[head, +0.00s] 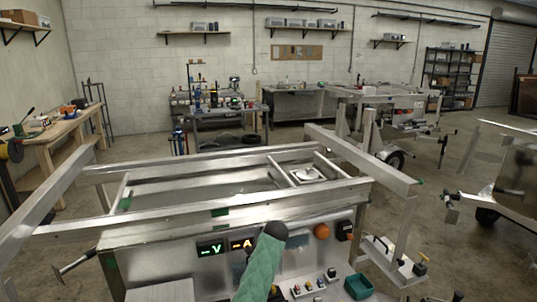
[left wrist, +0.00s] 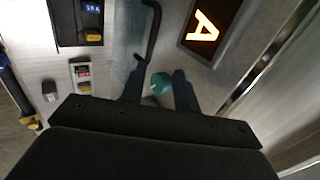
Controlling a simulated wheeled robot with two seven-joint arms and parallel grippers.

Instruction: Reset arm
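A teal-sleeved arm of mine (head: 260,268) rises from the bottom middle of the head view, its dark end in front of the control panel (head: 290,262). Its fingers are hidden there. In the left wrist view my left gripper (left wrist: 158,82) has its two dark fingers apart. A round green knob (left wrist: 161,84) shows between them, with a gap visible on its left side; whether it touches the right finger I cannot tell. The lit "A" display (left wrist: 203,28) is ahead and to the right. My right gripper is not in view.
A black bent handle (left wrist: 152,30) stands near my left fingers. Aluminium rails (head: 205,216) frame the trailer. A wooden bench (head: 60,140) stands left.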

